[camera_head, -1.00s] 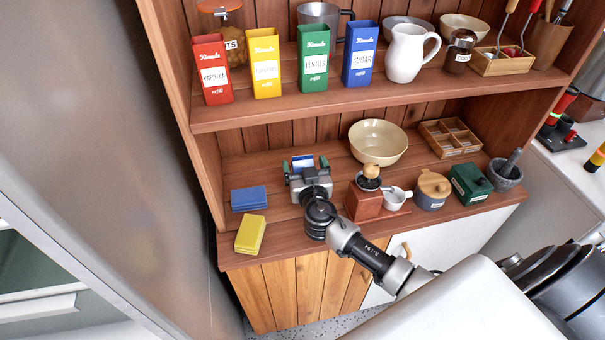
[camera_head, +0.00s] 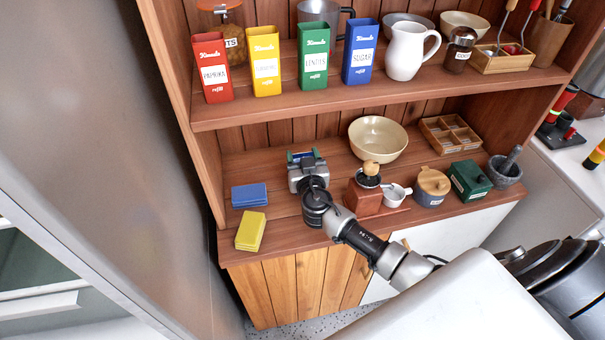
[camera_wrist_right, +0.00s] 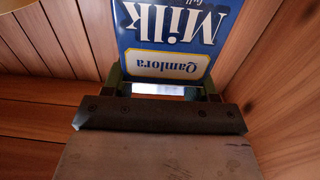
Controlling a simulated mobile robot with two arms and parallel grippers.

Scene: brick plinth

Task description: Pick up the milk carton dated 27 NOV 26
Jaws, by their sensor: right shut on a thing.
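A blue milk carton (camera_wrist_right: 180,32) fills the top of the right wrist view, its white "Milk" lettering and "Qamlora" label upside down. No date shows on the visible face. My right gripper (camera_wrist_right: 162,90) is shut on it, one finger at each side. In the head view my right gripper (camera_head: 304,160) is over the left part of the lower shelf, and only a small blue bit of the carton (camera_head: 303,155) shows between the fingers. The rest is hidden by the gripper, so I cannot tell if it touches the shelf. My left gripper is not in view.
Blue (camera_head: 249,195) and yellow (camera_head: 251,231) blocks lie left of the gripper. A coffee grinder (camera_head: 364,196) with a white cup (camera_head: 397,194) stands close on its right. A cream bowl (camera_head: 377,141) is behind. The upper shelf (camera_head: 240,114) overhangs the back.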

